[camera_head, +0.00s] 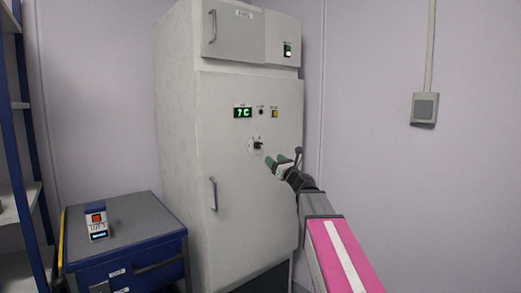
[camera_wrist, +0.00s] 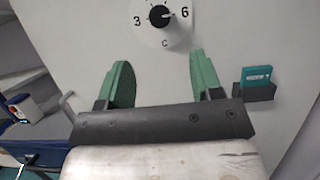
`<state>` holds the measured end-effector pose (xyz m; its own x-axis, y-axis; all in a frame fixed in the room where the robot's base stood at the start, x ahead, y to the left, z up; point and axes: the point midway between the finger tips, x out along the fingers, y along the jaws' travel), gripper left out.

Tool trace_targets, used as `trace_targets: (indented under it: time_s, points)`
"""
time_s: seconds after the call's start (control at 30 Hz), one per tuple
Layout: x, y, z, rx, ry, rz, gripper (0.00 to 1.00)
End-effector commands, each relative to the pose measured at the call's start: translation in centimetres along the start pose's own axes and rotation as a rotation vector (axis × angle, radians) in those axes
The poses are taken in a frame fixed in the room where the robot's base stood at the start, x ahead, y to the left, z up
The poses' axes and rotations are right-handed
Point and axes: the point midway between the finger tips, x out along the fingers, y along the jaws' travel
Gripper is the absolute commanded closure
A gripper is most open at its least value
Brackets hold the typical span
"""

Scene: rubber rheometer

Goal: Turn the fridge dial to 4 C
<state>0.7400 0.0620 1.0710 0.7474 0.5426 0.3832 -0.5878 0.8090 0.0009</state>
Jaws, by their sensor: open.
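The tall pale fridge (camera_head: 230,170) stands in the middle of the head view. Its green display (camera_head: 243,112) reads 7 C. Below the display is a round white dial (camera_head: 251,151) with a black knob (camera_head: 258,145). In the wrist view the dial plate (camera_wrist: 146,32) shows 3 at left, 6 at right and C below, and the black knob (camera_wrist: 158,18) has a pale mark on the side towards the 6. My gripper (camera_head: 277,161), with green fingers, is open and empty, apart from the knob and just below right of it. In the wrist view my gripper (camera_wrist: 159,63) is below the dial.
A blue-grey cabinet (camera_head: 125,220) stands left of the fridge with a small device (camera_head: 97,228) on top. A vertical door handle (camera_head: 213,193) is left below the dial. A teal box (camera_wrist: 256,77) sits in a dark holder right of my fingers in the wrist view.

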Motion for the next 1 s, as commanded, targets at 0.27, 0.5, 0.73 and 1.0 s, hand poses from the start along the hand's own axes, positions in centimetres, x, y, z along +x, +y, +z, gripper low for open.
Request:
trace_targets:
  time_s: [0.27, 0.5, 0.73, 1.0]
  points:
    - [2.3, -0.1, -0.1, 0.002, -0.001, 0.000, 0.40]
    - [6.4, -0.2, -0.1, 0.000, 0.000, 0.001, 0.40]
    - [9.9, -0.1, -0.1, 0.000, 0.000, 0.000, 0.40]
    - [10.7, 0.0, -0.1, -0.001, 0.001, 0.000, 0.40]
